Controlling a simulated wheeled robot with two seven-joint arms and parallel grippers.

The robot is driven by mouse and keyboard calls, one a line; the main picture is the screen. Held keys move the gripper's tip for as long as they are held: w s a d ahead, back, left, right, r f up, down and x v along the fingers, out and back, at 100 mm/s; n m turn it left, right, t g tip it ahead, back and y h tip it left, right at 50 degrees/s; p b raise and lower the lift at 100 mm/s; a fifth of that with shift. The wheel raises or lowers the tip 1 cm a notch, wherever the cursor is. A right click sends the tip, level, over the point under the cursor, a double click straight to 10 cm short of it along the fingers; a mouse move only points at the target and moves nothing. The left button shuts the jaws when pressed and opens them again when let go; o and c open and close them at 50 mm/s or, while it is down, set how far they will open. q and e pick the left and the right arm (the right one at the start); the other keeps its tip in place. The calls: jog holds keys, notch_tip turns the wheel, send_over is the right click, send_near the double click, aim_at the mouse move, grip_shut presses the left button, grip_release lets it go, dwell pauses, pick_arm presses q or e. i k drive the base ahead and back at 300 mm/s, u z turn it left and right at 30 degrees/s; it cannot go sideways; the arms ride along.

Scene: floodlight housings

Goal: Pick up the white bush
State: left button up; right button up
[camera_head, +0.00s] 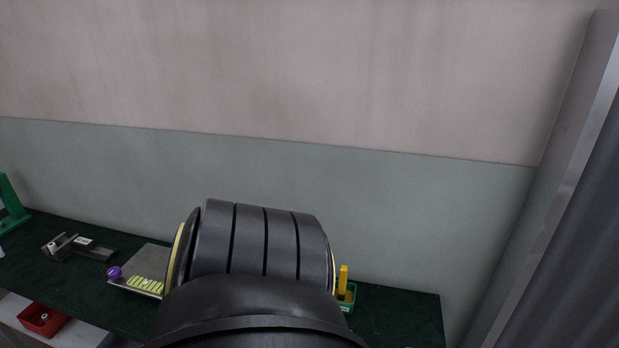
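A red bin (44,321) sits at the lower left, on a light surface below the dark green bench top. A small pale piece (45,317) shows in it; it is too small to tell whether it is the white bush. Another white item (2,252) is cut off at the left edge, and I cannot tell what it is. Neither of my grippers is in view. A large dark ribbed cylinder close to the camera hides the middle of the bench.
The dark green bench (400,312) runs along the wall. On it are a green stand (10,207), a grey metal fixture (85,247), a plate with a purple knob (114,272) and yellow-green strips (146,285), and a green bin (348,296) with a yellow piece. A grey pillar stands right.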

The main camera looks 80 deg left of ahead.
aim_at(52, 246)
jog(key=u, duration=4.3)
